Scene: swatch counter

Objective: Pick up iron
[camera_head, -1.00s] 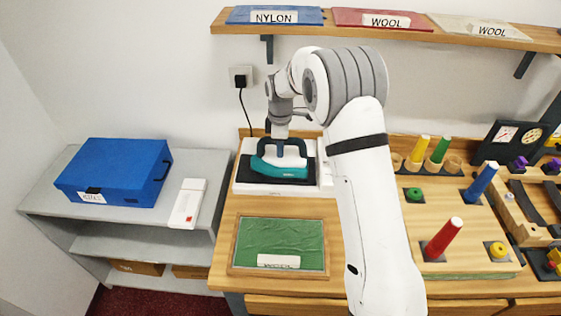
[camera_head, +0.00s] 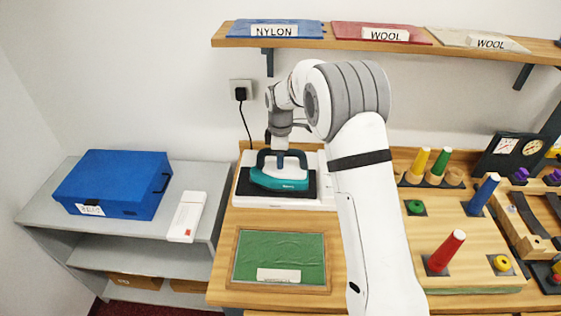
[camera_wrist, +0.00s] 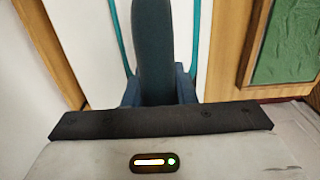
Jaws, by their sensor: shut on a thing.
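The teal iron (camera_head: 281,178) with a dark handle sits over the black pad of a white stand (camera_head: 262,201) at the back left of the counter. My gripper (camera_head: 281,158) comes down from above and is shut on the iron's handle. In the wrist view the dark handle (camera_wrist: 153,50) runs up from between my jaws, with thin teal edges of the iron on both sides. Whether the iron's sole touches the pad cannot be told. The fingertips are mostly hidden.
A framed green cloth (camera_head: 280,250) lies in front of the stand. A blue box (camera_head: 115,182) and a white case (camera_head: 187,216) are on the grey shelf at left. Coloured cones, including a red one (camera_head: 447,250), stand at right. A wall shelf (camera_head: 350,42) hangs above.

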